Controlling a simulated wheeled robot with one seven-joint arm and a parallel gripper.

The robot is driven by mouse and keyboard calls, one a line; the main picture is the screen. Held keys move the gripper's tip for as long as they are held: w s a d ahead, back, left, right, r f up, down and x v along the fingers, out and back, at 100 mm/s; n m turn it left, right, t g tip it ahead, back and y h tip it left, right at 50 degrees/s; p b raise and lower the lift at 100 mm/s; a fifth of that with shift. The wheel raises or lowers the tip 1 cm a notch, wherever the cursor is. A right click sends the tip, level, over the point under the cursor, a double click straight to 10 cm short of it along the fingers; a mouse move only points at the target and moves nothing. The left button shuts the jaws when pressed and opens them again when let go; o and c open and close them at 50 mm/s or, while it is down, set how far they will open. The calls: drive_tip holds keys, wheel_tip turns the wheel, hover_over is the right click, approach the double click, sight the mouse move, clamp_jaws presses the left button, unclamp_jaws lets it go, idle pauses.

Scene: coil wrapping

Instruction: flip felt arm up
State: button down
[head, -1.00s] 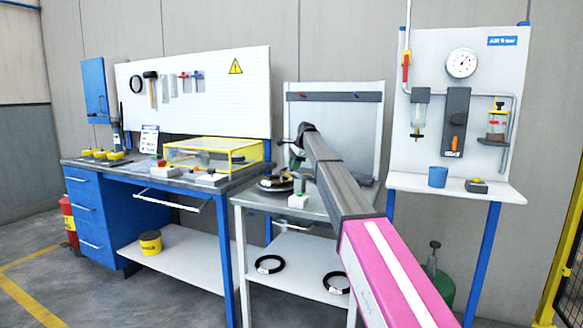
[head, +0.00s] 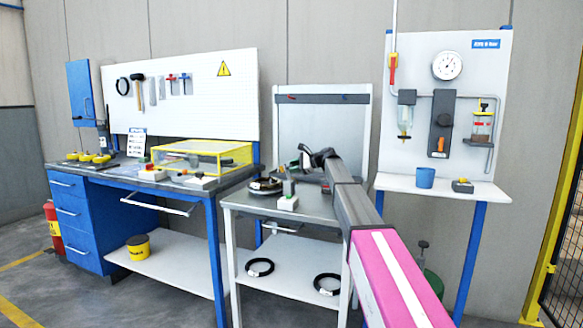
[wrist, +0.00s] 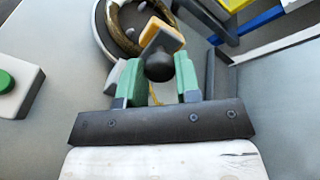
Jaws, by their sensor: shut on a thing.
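My gripper (wrist: 158,82) has green fingers on either side of a round black knob (wrist: 160,67) in the wrist view, and it is shut on this knob. An orange and grey piece (wrist: 160,35) shows just beyond the knob; I take these to be the felt arm. Behind them is a ring-shaped coil (wrist: 125,25) with a dark and brass-coloured rim, partly hidden by the fingers. In the head view my gripper (head: 289,188) is low over the middle bench, right of the coil fixture (head: 265,186). The felt arm is too small to make out there.
A white box with a green button (wrist: 12,84) is left of my gripper in the wrist view. The middle bench (head: 240,203) has a grey back panel (head: 320,130). A yellow-framed clear case (head: 205,155) stands on the blue bench to the left.

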drive_tip(key=shift+s+d+f+y, duration=0.15)
drive_tip(key=shift+d+y, duration=0.2)
drive_tip(key=shift+y, duration=0.15)
drive_tip(key=shift+t, duration=0.3)
drive_tip(key=c, duration=0.8)
unclamp_jaws()
drive_tip(key=v, duration=1)
drive_tip(key=shift+d, duration=0.45)
drive_tip(key=shift+s+f, duration=0.1)
